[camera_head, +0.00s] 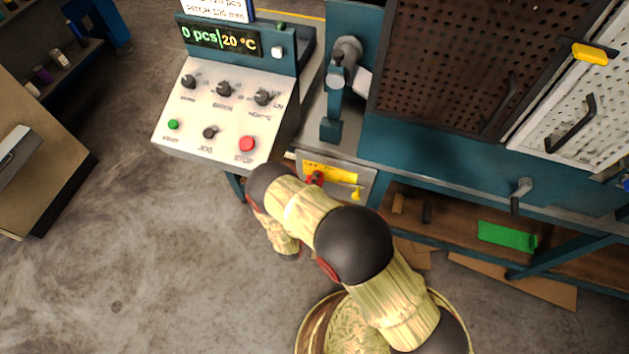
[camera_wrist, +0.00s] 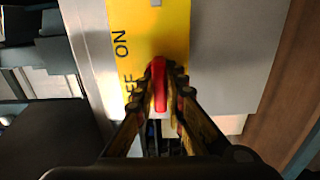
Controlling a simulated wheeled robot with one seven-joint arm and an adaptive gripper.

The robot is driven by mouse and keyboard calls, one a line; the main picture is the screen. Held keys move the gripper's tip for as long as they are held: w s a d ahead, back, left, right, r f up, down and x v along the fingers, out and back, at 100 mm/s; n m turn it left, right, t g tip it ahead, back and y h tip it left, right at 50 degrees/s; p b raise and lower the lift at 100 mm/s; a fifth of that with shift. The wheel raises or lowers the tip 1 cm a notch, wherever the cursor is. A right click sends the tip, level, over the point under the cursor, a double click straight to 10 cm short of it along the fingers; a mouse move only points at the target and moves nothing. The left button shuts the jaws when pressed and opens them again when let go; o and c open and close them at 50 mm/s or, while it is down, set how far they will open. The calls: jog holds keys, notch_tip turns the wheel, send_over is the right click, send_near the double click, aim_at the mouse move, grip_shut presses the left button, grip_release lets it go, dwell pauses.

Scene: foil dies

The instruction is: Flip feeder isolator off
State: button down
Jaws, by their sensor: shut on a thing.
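The feeder isolator is a red handle (camera_wrist: 158,84) on a yellow plate (camera_wrist: 170,28) lettered "ON", with a partly hidden second word ending in "FF". My gripper (camera_wrist: 160,92) is shut on the red handle, one finger on each side of it, in the wrist view. In the head view a bit of the red handle (camera_head: 316,178) shows against the yellow plate (camera_head: 338,175), on the grey front panel below the bench edge. My arm comes from the lower right and hides most of my gripper there. I cannot tell exactly which word the handle points to.
A control panel (camera_head: 221,112) with knobs and buttons stands above left of the isolator. A small yellow tag or key (camera_head: 356,193) is just right of it. A green object (camera_head: 505,234) lies on the lower shelf. Open concrete floor (camera_head: 150,270) is at left.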

jog(key=shift+f, duration=0.1)
dwell(0.3)
jog(key=c, duration=1.8)
grip_release()
jog(key=shift+c, duration=0.2)
jog(key=shift+s, duration=0.1)
jog(key=v, duration=1.1)
jog(key=shift+s+a, duration=0.15)
jog(key=shift+s, duration=0.25)
